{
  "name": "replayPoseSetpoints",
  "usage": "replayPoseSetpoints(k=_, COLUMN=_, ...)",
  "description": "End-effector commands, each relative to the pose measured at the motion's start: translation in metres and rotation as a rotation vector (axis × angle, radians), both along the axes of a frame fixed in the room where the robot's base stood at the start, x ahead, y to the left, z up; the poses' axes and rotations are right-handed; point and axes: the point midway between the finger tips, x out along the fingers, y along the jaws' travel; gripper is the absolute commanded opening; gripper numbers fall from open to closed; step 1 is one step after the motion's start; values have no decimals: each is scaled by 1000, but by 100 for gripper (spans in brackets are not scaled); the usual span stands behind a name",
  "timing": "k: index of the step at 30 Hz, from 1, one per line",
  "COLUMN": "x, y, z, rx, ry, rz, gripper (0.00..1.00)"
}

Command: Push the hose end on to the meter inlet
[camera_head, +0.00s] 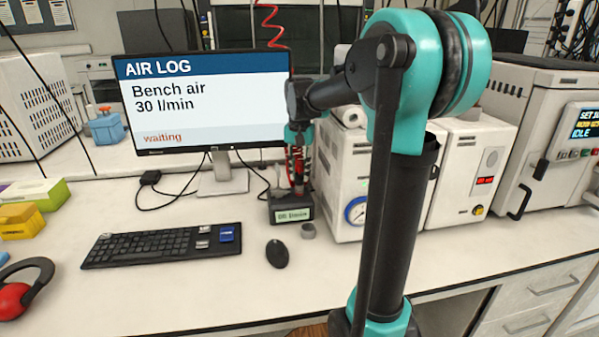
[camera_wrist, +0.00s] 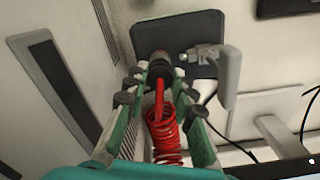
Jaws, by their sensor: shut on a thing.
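My gripper (camera_head: 298,178) points down over the dark meter base with a green-lit front label (camera_head: 292,215), right of the monitor. In the wrist view my gripper (camera_wrist: 159,72) is shut on the dark hose end (camera_wrist: 160,62). The red coiled hose (camera_wrist: 164,135) runs back from it between the fingers. The dark plate of the meter (camera_wrist: 148,38) lies beyond the hose end, with a small metal fitting and a grey block (camera_wrist: 229,78) to the right. The inlet is hidden behind the hose end; I cannot tell whether they touch.
The monitor (camera_head: 200,100) reads "Bench air 30 l/min" and "waiting". A white cabinet with a blue-rimmed gauge (camera_head: 357,211) stands close right of the meter. A small grey cap (camera_head: 308,231), mouse (camera_head: 277,254) and keyboard (camera_head: 160,246) lie in front.

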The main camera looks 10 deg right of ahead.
Motion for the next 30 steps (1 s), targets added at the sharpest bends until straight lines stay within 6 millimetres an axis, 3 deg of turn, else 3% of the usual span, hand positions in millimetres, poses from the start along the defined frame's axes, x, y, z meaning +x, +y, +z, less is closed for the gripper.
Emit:
replayPoseSetpoints(k=11, x=-1, y=0, z=-4, rx=0, ry=1, rz=0, gripper=0)
replayPoseSetpoints(k=12, x=-1, y=0, z=-4, rx=0, ry=1, rz=0, gripper=26)
replayPoseSetpoints(k=17, x=-1, y=0, z=-4, rx=0, ry=1, rz=0, gripper=46)
replayPoseSetpoints(k=18, x=-1, y=0, z=-4, rx=0, ry=1, rz=0, gripper=49)
replayPoseSetpoints(k=24, x=-1, y=0, z=-3, rx=0, ry=1, rz=0, gripper=49)
replayPoseSetpoints(k=30, x=-1, y=0, z=-3, rx=0, ry=0, rz=0, gripper=70)
